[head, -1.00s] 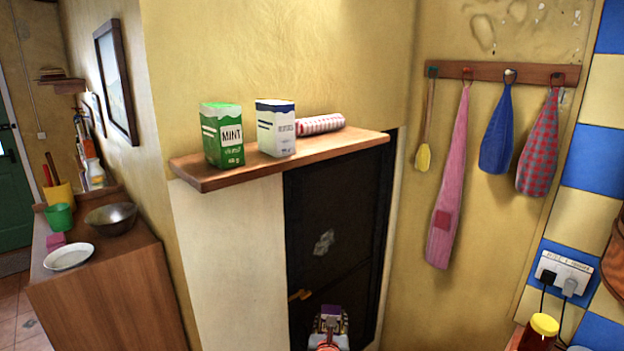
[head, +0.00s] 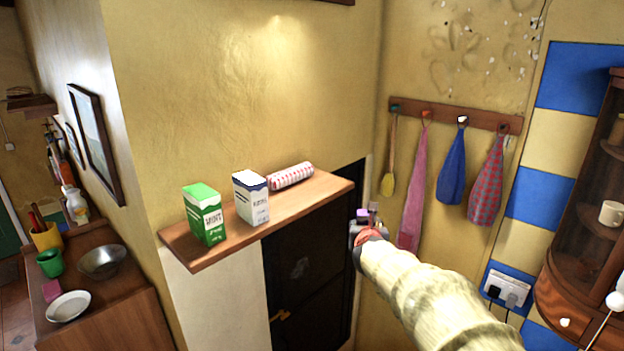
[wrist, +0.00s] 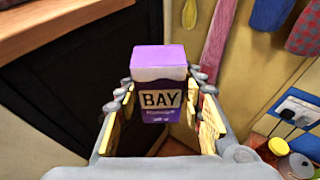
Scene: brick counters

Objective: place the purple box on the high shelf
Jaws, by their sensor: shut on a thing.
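The purple box (wrist: 160,88), with a white band and the word BAY, stands upright between the fingers of my gripper (wrist: 163,105) in the wrist view. My gripper is shut on it. In the head view my gripper (head: 368,222) is to the right of the shelf's right end and a little below it, and only a small purple part of the box (head: 362,214) shows. The high shelf (head: 215,247) is a wooden board on the yellow wall. It bears a green box (head: 204,214), a white and blue box (head: 251,198) and a red-and-white roll (head: 291,177).
The shelf's front strip and right end are bare. A dark door or panel (head: 305,265) is below the shelf. Cloths (head: 451,165) hang from a hook rail (head: 455,115) at the right. A wooden cabinet (head: 590,220) stands at the far right.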

